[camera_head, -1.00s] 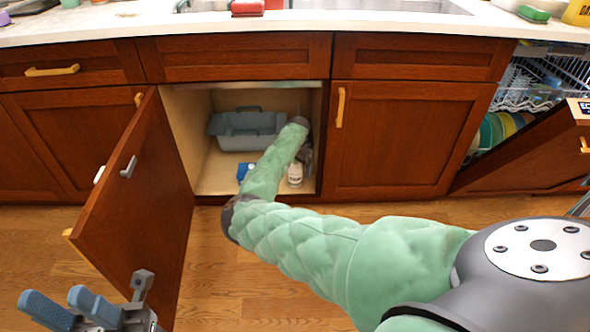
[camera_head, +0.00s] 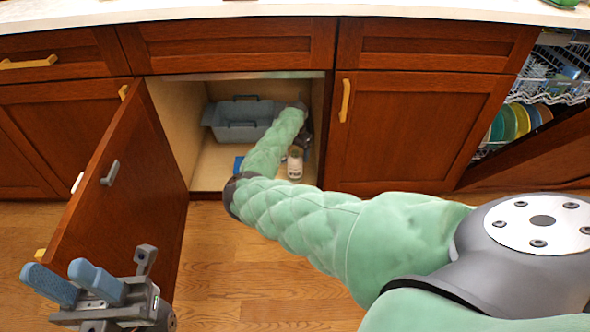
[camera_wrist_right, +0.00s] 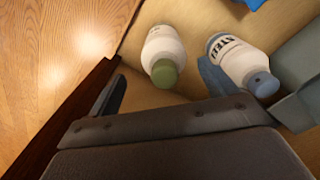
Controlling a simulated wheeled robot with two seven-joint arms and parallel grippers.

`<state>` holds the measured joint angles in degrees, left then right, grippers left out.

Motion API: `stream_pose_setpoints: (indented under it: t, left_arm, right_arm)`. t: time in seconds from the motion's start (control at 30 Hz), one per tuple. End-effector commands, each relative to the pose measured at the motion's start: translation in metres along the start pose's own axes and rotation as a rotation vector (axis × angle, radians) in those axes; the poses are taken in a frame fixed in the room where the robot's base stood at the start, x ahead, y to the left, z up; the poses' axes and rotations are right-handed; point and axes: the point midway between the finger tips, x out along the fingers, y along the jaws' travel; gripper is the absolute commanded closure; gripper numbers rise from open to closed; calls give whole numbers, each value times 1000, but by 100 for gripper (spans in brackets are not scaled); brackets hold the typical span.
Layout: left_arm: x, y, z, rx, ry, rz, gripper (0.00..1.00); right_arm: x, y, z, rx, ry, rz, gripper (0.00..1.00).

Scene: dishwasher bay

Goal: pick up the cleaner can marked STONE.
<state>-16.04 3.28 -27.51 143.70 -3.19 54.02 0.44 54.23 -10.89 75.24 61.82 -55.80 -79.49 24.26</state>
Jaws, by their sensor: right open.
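In the right wrist view my right gripper (camera_wrist_right: 160,88) is open, one finger at the left and a blue-padded one at the right. A white can with an olive-green cap (camera_wrist_right: 161,48) lies ahead of the gap, apart from the fingers; its lettering does not show. A white can with a blue cap (camera_wrist_right: 236,58) is beside the right finger; its dark lettering looks like STEEL. One white can (camera_head: 295,165) shows in the head view, its label too small to read. My left gripper (camera_head: 54,269) is open and empty.
A grey-blue caddy (camera_head: 240,122) stands at the cabinet's back; its side shows in the wrist view. A blue item (camera_head: 238,163) lies near my right arm. The open cabinet door (camera_head: 125,190) stands left, near my left gripper. The dishwasher (camera_head: 540,110) is open at right.

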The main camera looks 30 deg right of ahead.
Motion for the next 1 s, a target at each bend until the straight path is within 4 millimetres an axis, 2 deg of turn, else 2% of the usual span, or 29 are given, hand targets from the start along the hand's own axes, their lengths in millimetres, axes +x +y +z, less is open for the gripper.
stream_pose_setpoints:
  t: [0.3, 0.6, 0.9, 0.97, 1.0]
  left_arm:
    - [-13, 3, 2, -33, 9, -9, 64]
    - [-13, 4, 2, -34, 5, -7, 64]
    - [-13, 4, 2, -34, 4, -6, 64]
    - [-13, 4, 2, -34, 4, -6, 64]
    - [-13, 4, 2, -34, 4, -6, 64]
  right_arm:
    - [42, -6, 0, 0, -1, -1, 16]
    - [46, -6, 0, 0, 0, -1, 18]
    - [46, -6, 0, 0, 0, -1, 77]
    - [46, -6, 0, 0, 0, -1, 88]
    - [45, -6, 0, 0, 0, -1, 89]
